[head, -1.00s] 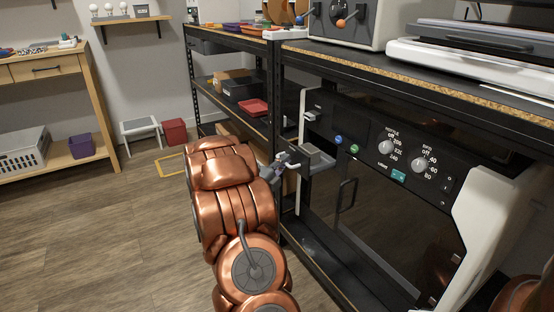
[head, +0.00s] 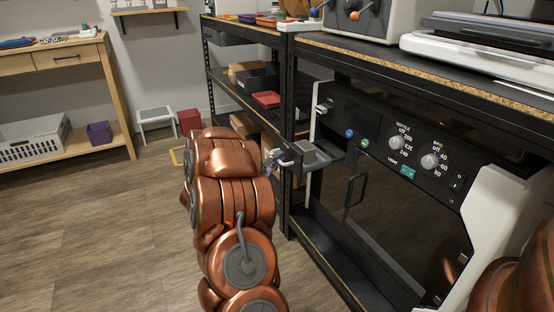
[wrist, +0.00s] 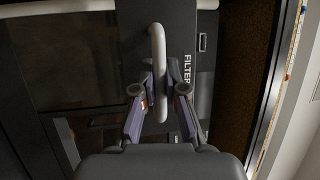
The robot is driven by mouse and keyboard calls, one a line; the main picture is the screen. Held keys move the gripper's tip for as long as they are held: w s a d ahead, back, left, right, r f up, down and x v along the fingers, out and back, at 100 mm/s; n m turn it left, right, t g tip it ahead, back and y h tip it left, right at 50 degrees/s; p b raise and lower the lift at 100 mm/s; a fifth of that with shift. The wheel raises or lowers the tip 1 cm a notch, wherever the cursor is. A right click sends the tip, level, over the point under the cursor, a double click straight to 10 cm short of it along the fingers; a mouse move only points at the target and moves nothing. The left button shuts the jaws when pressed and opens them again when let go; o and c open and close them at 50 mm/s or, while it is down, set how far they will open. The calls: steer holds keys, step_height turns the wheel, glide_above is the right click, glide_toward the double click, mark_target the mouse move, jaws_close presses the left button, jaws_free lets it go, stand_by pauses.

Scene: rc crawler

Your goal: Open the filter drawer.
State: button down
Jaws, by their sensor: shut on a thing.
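The filter drawer (head: 325,157) stands out from the left end of the black machine front in the head view, with its open top and a grey block inside showing. In the wrist view its dark front (wrist: 183,25) carries the word FILTER. A pale bar handle (wrist: 157,50) is fixed to this front; it also shows in the head view (head: 288,163). My gripper (wrist: 160,100) is shut on the handle, with one finger on each side of it. In the head view my gripper (head: 272,160) is at the drawer's front, partly hidden by my copper arm.
The machine's panel (head: 400,150) has knobs and buttons to the right of the drawer, with a dark door and black handle (head: 355,190) below. A shelf rack (head: 285,100) stands close behind the drawer. Wooden floor (head: 90,230) is clear at left.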

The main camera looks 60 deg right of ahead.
steer(key=c, duration=1.5)
jaws_free()
steer(key=shift+v, duration=6.05)
